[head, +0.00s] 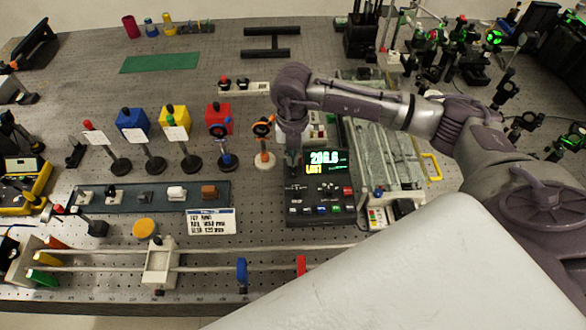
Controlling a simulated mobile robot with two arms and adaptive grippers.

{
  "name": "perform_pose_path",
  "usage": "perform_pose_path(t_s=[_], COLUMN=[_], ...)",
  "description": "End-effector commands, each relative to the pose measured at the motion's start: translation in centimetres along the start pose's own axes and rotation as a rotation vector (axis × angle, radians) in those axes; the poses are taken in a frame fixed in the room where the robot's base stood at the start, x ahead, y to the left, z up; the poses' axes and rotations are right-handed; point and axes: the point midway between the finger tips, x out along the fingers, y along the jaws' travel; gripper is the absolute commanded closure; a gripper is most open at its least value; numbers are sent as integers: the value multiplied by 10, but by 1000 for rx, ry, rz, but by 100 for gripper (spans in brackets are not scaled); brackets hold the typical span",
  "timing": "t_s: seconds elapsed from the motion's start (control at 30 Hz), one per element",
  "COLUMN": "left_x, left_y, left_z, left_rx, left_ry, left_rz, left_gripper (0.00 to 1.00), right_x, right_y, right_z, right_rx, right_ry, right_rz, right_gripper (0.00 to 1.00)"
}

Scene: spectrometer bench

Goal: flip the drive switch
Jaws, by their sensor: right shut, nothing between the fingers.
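A black control box (320,217) stands on the bench in the middle of the head view. Its lit display (325,162) shows green digits and a yellow line of text. Small coloured buttons line its lower front, and a red button sits at its right. I cannot tell for certain which small control is the drive switch. My right gripper (293,172) points down over the box's upper left part, just left of the display. It is shut and empty, and it hides part of the panel there. I cannot tell whether the tips touch the panel. My left gripper is not in view.
A rail with a white carriage (160,264) runs along the front. A clear-covered unit (385,160) stands close on the right.

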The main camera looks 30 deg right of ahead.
Motion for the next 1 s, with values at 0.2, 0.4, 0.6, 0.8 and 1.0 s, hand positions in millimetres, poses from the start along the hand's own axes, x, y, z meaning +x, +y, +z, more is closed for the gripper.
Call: perform_pose_path(t_s=[0.2, 0.4, 0.6, 0.8, 1.0], left_x=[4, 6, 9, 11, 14], left_y=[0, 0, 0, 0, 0], left_z=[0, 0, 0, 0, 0], left_rx=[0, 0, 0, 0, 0], left_ry=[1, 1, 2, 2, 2], left_rz=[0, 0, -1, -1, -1], left_gripper=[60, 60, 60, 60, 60], right_x=[4, 7, 10, 13, 16], right_y=[0, 0, 0, 0, 0], right_z=[0, 0, 0, 0, 0], right_rx=[0, 0, 0, 0, 0], right_ry=[0, 0, 0, 0, 0], right_rz=[0, 0, 0, 0, 0], right_gripper=[100, 100, 100, 100, 100])
